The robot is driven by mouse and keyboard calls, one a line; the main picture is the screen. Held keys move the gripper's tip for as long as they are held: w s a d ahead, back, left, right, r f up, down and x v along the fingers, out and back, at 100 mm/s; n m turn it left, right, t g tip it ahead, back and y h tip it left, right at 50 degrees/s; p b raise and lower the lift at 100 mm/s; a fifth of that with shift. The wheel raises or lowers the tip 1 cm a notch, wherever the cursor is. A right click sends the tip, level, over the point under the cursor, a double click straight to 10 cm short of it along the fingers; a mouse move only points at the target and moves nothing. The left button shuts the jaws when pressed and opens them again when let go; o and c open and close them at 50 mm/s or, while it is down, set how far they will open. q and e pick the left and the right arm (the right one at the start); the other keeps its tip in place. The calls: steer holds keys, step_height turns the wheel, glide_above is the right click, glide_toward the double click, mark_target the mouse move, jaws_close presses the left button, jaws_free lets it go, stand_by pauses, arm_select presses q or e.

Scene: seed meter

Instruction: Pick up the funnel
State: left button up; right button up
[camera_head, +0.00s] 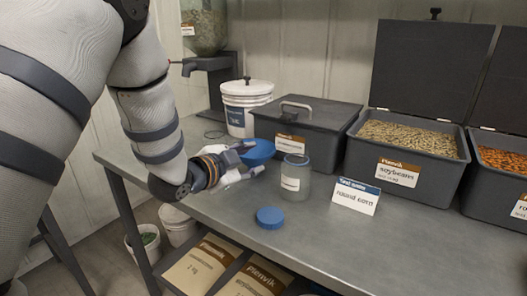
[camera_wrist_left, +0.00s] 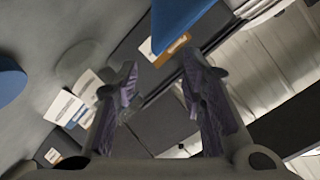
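The blue funnel (camera_head: 260,151) is on the workbench in front of the dark lidded box. It looks like a wide blue bowl shape from here; its spout is hidden. My left gripper (camera_head: 248,160) is at the funnel's near left side, its fingers spread. In the left wrist view the two fingers of the gripper (camera_wrist_left: 160,62) stand apart with nothing between them. The funnel's blue edge (camera_wrist_left: 180,22) shows just beyond the fingertips, nearer the right-hand finger. Whether a finger touches it, I cannot tell. My right gripper is out of view.
A clear labelled jar (camera_head: 296,184) stands close right of the gripper. A blue lid (camera_head: 270,218) lies nearer the front edge. A "round corn" sign (camera_head: 355,197), a closed grey box (camera_head: 318,117) and an open soybeans bin (camera_head: 433,163) stand right and behind. A white bucket (camera_head: 247,93) is behind.

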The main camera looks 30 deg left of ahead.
mark_target(267, 157)
arm_select(q)
steer(key=w+f, duration=0.2)
steer(key=shift+w+d+b, duration=0.15)
steer(key=shift+w+b, duration=0.2)
steer(key=x, duration=0.4)
steer(key=a+b+x, duration=0.1)
steer(key=x, duration=0.1)
steer(key=shift+w+f, duration=0.15)
steer(key=shift+w+d+r, duration=0.1)
steer(key=shift+w+r, duration=0.05)
steer(key=shift+r, duration=0.05)
jaws_close()
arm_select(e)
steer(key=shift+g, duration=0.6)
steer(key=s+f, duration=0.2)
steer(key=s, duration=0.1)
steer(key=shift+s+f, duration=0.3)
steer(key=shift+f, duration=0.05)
